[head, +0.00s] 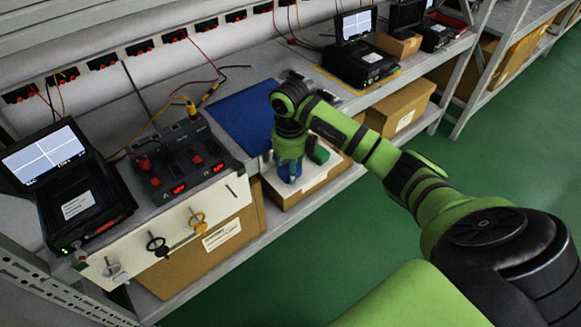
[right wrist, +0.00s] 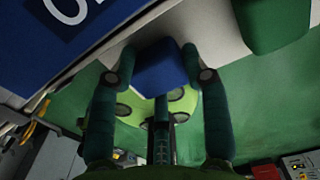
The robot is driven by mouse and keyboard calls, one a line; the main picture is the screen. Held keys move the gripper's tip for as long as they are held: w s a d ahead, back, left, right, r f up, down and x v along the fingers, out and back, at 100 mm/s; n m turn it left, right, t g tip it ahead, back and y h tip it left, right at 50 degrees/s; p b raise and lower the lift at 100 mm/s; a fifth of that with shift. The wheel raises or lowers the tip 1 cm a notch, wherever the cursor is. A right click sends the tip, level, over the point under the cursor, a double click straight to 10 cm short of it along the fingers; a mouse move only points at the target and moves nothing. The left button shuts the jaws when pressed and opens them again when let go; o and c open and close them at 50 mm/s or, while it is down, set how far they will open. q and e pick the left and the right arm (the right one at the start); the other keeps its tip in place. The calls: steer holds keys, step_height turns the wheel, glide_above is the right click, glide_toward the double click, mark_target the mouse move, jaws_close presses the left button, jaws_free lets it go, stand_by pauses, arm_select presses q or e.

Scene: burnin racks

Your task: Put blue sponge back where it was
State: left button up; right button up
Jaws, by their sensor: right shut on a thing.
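The blue sponge (right wrist: 158,68) is a small blue block between the two fingers of my right gripper (right wrist: 160,75) in the right wrist view. The fingers are shut on its sides. In the head view my right gripper (head: 290,168) points down at the front edge of the bench, beside the blue mat, and largely hides the sponge. I cannot tell whether the sponge touches the pale surface under it. My left gripper is not in view.
A green block (head: 318,153) stands close to the right of my gripper; it also shows in the right wrist view (right wrist: 275,22). The blue mat (head: 238,108) lies behind. A black power unit (head: 180,158) and a screen device (head: 75,190) stand left. Cardboard boxes (head: 400,108) sit below.

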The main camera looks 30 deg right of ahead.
steer(key=shift+f, duration=0.15)
steer(key=o, duration=1)
step_height(320, 180, up, 12)
steer(key=shift+r+p, duration=0.2)
steer(key=shift+p, duration=0.55)
